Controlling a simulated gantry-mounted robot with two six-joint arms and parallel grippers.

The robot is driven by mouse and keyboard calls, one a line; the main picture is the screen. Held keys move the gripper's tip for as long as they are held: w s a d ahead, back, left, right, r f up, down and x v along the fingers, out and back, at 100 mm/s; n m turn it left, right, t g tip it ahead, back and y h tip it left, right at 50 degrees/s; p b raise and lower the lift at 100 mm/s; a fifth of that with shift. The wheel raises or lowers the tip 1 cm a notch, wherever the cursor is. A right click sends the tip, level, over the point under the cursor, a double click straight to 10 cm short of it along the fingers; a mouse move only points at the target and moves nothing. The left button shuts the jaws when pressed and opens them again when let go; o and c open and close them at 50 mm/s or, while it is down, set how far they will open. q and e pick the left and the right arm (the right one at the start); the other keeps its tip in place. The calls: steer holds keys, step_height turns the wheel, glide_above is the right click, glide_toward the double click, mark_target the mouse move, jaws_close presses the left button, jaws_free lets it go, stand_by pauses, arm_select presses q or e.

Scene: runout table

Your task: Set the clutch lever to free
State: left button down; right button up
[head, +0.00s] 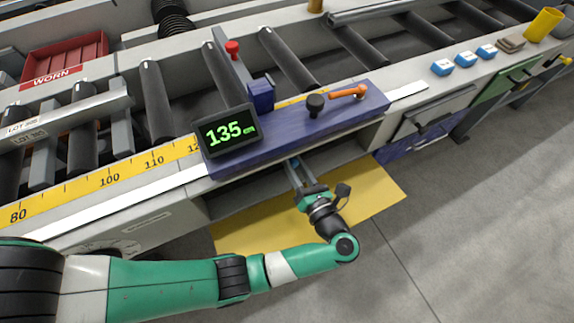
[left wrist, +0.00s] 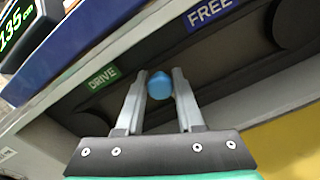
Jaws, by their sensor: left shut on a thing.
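The clutch lever shows as a round blue knob (left wrist: 160,85) under the table edge in the left wrist view. It stands just right of the green DRIVE label (left wrist: 102,77); the blue FREE label (left wrist: 209,12) is farther up and right. My left gripper (left wrist: 160,78) has its two fingers on either side of the knob and is shut on it. In the head view my left gripper (head: 293,167) reaches under the purple front panel, where the knob is mostly hidden. The lever's shaft cannot be made out. My right gripper is not in view.
Above the gripper, the purple panel (head: 350,112) carries a 135 cm display (head: 228,131), a black knob (head: 315,105) and an orange handle (head: 347,92). Yellow floor marking (head: 375,190) lies below. The grey floor to the right is clear.

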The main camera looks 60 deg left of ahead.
arm_select(q)
steer(key=shift+w+d+m, duration=0.1)
steer(key=shift+w+m, duration=0.6)
steer(key=shift+m, duration=0.2)
steer(key=c, duration=0.6)
jaws_free()
steer(key=shift+o, duration=0.2)
steer(key=s+d, duration=0.2)
steer(key=d, duration=0.9)
steer(key=shift+d, duration=0.25)
steer(key=shift+c, duration=0.3)
